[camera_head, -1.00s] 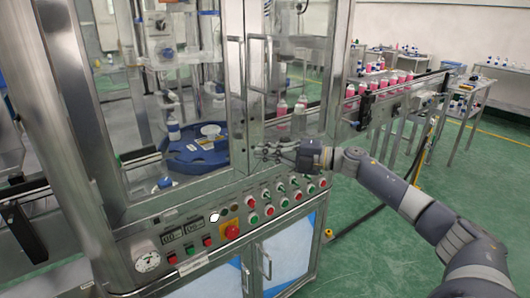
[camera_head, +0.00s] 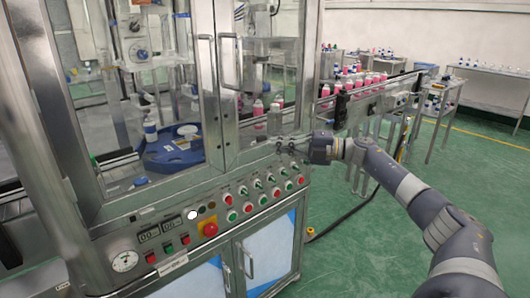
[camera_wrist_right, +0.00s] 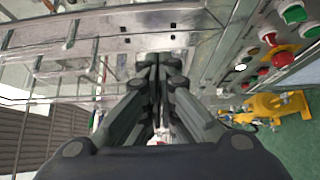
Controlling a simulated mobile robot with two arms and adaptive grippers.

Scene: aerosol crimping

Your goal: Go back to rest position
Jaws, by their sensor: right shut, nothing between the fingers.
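My right gripper (camera_head: 284,147) is at the right front corner of the crimping machine, just above the row of buttons and below the glass doors. In the right wrist view its fingers (camera_wrist_right: 157,62) are together and hold nothing. They point at the machine's steel frame (camera_wrist_right: 190,20); I cannot tell whether they touch it. My right arm (camera_head: 400,185) comes in from the right. My left gripper is not in view.
The control panel (camera_head: 160,258) has buttons, a gauge and a red emergency stop (camera_head: 210,229). Glass doors have upright handles (camera_head: 239,62). A conveyor with pink bottles (camera_head: 358,82) runs to the back right. Green floor (camera_head: 350,255) is open below my arm.

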